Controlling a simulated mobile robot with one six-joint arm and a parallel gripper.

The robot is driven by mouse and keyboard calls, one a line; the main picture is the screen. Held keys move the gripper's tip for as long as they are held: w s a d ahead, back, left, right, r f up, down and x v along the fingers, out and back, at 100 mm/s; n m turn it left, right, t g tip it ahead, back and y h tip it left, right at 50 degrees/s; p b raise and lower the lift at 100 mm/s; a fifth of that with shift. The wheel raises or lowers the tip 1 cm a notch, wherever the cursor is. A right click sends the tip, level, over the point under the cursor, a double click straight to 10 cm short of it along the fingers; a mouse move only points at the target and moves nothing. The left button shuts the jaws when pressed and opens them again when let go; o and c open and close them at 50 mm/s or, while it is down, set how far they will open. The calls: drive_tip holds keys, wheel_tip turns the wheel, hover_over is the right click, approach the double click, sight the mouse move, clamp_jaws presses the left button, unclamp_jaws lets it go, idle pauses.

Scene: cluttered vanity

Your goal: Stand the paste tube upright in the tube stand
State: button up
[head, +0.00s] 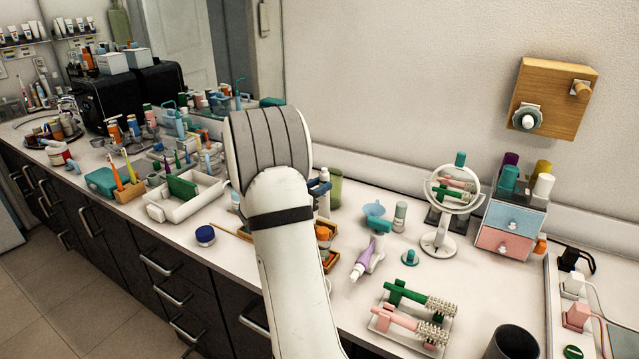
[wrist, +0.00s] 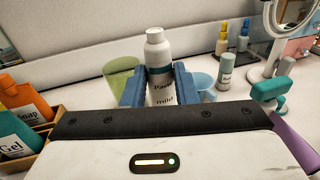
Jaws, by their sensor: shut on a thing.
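The paste tube (wrist: 159,62) is white with a round cap and a label reading "Paste" and "mild". It stands cap up between the blue fingers of my gripper (wrist: 159,90), which is shut on it. In the head view a small part of the tube (head: 324,205) shows beside the gripper (head: 321,188); my arm hides the rest. Its lower end is hidden in the wrist view, so I cannot tell whether it touches anything. I cannot make out the tube stand for certain; a light blue cup-like piece (head: 374,210) is on the counter to the right.
A green cup (wrist: 121,75) is behind the tube to the left. A wooden box (wrist: 45,125) holds Soap and Gel bottles.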

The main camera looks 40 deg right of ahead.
drive_tip(key=shift+f+b, duration=1.85)
drive_tip(key=shift+f, duration=0.6)
drive_tip(key=o, duration=1.1)
approach(322, 199)
drive_tip(key=shift+d+b, duration=0.35)
drive_tip(key=shift+b, duration=0.05)
